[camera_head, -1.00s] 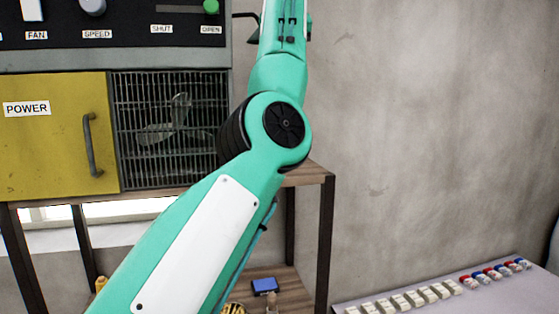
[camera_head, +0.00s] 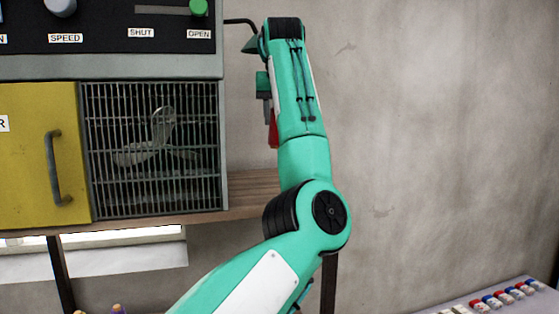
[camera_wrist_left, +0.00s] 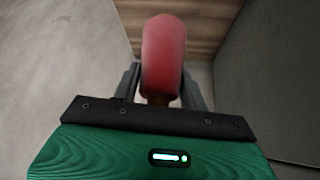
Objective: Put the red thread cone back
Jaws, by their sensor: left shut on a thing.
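The red thread cone (camera_wrist_left: 163,55) stands out between the two fingers of my left gripper (camera_wrist_left: 162,88) in the left wrist view, and the gripper is shut on it. In the head view a small red part of the cone (camera_head: 273,131) shows below my left gripper (camera_head: 267,108), mostly hidden behind my green forearm. The gripper is above the wooden shelf top (camera_head: 252,188), just right of the grey machine. Whether the cone touches anything else cannot be told. My right gripper is not in view.
The grey machine has a wire-mesh window (camera_head: 155,145), a yellow door (camera_head: 30,150) with a handle, and a control panel (camera_head: 130,25) above. A side table (camera_head: 480,309) at the lower right holds small red and blue capped items. A bare wall (camera_head: 440,130) fills the right.

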